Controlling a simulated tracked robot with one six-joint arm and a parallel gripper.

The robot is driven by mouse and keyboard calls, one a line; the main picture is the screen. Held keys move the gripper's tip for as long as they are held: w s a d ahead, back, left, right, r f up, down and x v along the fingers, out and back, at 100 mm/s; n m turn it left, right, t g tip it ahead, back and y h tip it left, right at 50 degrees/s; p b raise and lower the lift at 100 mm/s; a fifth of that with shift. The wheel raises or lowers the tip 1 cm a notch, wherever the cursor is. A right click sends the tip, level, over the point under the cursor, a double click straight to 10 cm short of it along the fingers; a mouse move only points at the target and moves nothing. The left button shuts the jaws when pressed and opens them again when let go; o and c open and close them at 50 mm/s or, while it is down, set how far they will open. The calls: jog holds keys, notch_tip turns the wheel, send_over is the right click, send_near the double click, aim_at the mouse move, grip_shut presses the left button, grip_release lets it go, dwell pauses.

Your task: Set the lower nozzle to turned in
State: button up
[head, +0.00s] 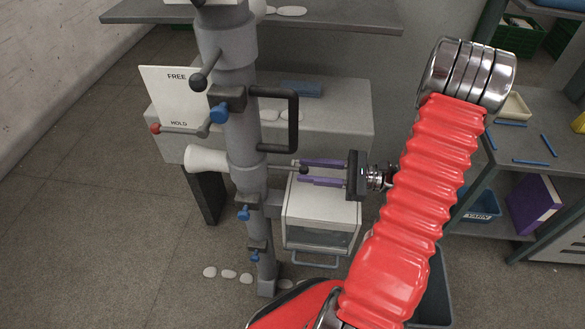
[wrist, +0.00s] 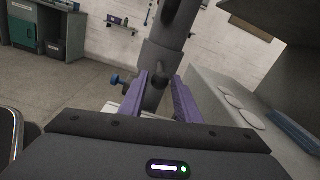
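Two blue-tipped fittings sit low on the grey column, an upper one (head: 243,213) and a lower one (head: 255,256). I cannot tell for sure which part is the lower nozzle, nor which way it is turned. My gripper (head: 301,171) is right of the column and above these fittings, its purple fingers pointing at the column. The fingers are open, with a dark ball-ended rod (head: 285,169) reaching to between their tips. In the wrist view a dark knob (wrist: 160,75) shows between the open fingers; contact cannot be told.
A white cone (head: 205,158) is on the column's left side. A FREE/HOLD plate (head: 172,92) with a red-ended lever (head: 156,128) stands behind. A black handle (head: 292,120) juts right above my gripper. A white box (head: 320,211) lies below it.

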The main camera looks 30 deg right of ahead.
aim_at(298, 169)
jog(key=shift+x, duration=2.45)
grip_shut()
